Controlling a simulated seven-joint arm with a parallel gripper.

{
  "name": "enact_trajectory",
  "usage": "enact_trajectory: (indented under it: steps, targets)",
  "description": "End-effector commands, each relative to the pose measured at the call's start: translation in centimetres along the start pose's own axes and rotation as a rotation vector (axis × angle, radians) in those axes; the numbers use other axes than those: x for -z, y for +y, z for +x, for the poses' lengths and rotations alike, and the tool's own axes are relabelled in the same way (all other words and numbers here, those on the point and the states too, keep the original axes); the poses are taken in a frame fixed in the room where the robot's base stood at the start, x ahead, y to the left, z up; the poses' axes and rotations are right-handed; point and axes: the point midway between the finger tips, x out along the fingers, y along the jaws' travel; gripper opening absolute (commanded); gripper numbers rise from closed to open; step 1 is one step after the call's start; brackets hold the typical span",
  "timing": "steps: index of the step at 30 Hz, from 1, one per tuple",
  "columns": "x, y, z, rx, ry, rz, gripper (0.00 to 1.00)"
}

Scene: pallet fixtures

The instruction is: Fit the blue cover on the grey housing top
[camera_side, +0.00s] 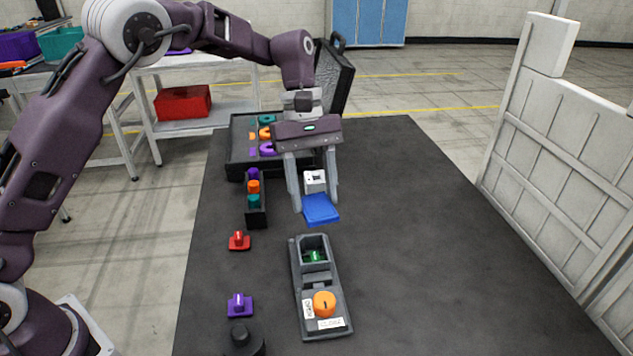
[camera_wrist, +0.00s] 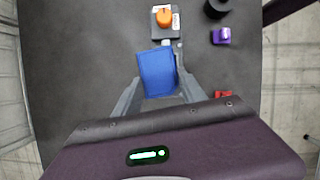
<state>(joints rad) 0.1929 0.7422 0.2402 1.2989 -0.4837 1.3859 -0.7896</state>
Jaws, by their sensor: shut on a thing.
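The blue cover (camera_side: 321,209) is a flat blue plate with a white block on it, held between the fingers of my gripper (camera_side: 315,192). It is in the air, beyond the grey housing and apart from it. In the wrist view the blue cover (camera_wrist: 157,72) lies between the fingertips of my gripper (camera_wrist: 158,88) and hides part of the housing. The grey housing (camera_side: 300,255) is an open-topped box at the far end of a grey base plate (camera_side: 341,310). A green part (camera_side: 315,256) sits inside it. An orange knob (camera_side: 324,302) is on the near end of the base.
A red part (camera_side: 239,240), a purple part (camera_side: 240,305) and a black round piece (camera_side: 240,340) stand left of the base. A narrow bin (camera_side: 257,215) and a dark tray (camera_side: 238,158) hold coloured parts. The mat's right side is clear.

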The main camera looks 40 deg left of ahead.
Motion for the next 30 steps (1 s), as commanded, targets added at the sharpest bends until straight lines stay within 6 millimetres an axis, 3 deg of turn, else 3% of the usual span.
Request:
enact_trajectory:
  steps: [5,18,30]
  targets:
    - [-0.8,-0.8,0.1,0.065,-0.001,0.153,0.10]
    - [0.9,-0.8,4.3,0.063,-0.002,0.152,0.10]
    - [1.2,-0.8,4.9,0.062,-0.002,0.151,0.10]
